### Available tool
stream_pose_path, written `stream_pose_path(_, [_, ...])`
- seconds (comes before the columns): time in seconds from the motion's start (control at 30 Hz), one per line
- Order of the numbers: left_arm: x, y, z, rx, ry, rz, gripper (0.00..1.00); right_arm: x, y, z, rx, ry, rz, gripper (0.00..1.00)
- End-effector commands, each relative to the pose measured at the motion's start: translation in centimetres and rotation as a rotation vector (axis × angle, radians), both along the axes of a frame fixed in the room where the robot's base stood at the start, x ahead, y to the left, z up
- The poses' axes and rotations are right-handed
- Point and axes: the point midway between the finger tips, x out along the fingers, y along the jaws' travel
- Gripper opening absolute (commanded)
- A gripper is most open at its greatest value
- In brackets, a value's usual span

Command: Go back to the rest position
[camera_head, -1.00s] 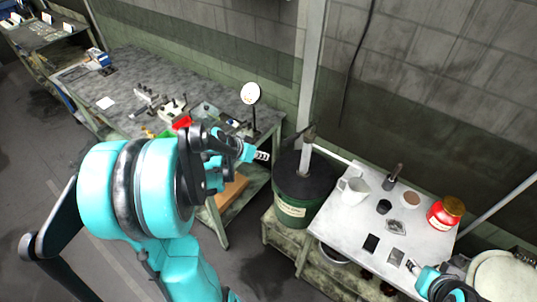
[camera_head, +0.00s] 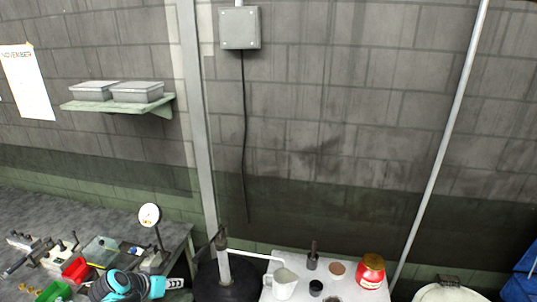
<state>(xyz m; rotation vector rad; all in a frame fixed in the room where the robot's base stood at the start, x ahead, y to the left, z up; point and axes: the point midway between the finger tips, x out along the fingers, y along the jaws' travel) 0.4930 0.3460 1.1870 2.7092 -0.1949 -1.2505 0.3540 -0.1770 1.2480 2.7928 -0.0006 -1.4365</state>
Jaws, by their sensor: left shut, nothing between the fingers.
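My left gripper (camera_head: 175,283) shows low in the left part of the head view, in front of the grey workbench's right end. Its fingers are shut with nothing between them, and they point to the right towards a dark drum (camera_head: 228,284). Only the turquoise and black wrist and hand show; the rest of the arm is below the picture. My right gripper is out of the picture.
The grey workbench (camera_head: 30,205) holds a red bin (camera_head: 76,270), a green bin (camera_head: 53,292) and a round white disc on a stand (camera_head: 149,215). A white table on the right holds a white jug (camera_head: 285,284) and a red jar (camera_head: 371,271). A wall shelf (camera_head: 120,106) carries two trays.

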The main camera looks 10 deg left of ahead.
Motion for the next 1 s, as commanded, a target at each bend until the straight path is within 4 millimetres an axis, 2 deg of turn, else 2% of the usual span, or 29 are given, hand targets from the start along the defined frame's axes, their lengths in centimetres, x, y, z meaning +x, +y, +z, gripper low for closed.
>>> stream_pose_path(0.17, [-2.0,-5.3,-3.4,0.029,0.059,-0.004,0.00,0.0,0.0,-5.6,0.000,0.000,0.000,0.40])
stream_pose_path(0.3, [-5.1,-10.1,-6.6,0.075,0.103,0.007,0.00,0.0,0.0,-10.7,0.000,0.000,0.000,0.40])
stream_pose_path(0.4, [-7.7,-12.7,-9.0,0.112,0.117,0.017,0.00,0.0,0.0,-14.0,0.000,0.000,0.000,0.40])
stream_pose_path(0.6, [-12.0,-15.8,-13.1,0.170,0.104,0.034,0.00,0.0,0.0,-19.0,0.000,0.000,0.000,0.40])
stream_pose_path(0.77, [-13.6,-16.7,-14.5,0.189,0.090,0.042,0.00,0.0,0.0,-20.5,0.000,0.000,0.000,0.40])
stream_pose_path(1.0, [-13.9,-16.8,-14.3,0.194,0.084,0.047,0.00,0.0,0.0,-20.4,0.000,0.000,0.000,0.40])
